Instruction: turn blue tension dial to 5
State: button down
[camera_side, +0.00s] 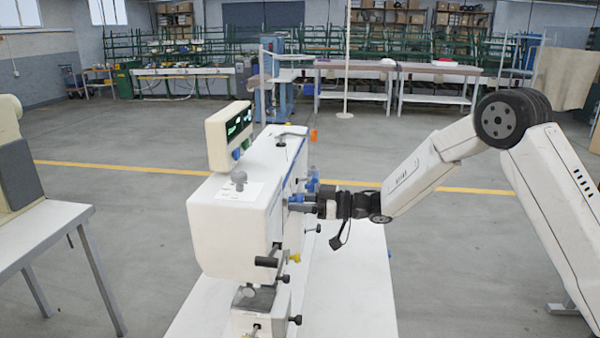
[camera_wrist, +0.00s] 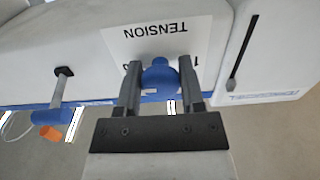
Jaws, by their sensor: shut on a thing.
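The blue tension dial (camera_wrist: 159,77) sits on the machine's face, in front of a white label that reads TENSION upside down in the wrist view. My gripper (camera_wrist: 160,88) is shut on the dial, with one finger on each side of it. Most of the label's numbers are hidden behind the dial and fingers, so the dial's setting cannot be read.
A lever on a blue mount (camera_wrist: 60,90) and an orange part (camera_wrist: 50,132) lie left of the dial in the wrist view. A black slot lever (camera_wrist: 241,55) is to its right. In the side view a yellow knob (camera_side: 295,258) and black knobs project below my gripper. The white table (camera_side: 350,300) is clear at right.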

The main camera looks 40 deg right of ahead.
jog(key=shift+c, duration=1.1)
grip_release()
jog(key=shift+s+d, duration=0.1)
jog(key=shift+d, duration=0.05)
jog(key=v, duration=0.7)
jog(key=shift+s+d, duration=0.2)
jog(key=shift+s, duration=0.05)
jog(key=shift+w+h, duration=0.1)
jog(key=shift+h, duration=0.3)
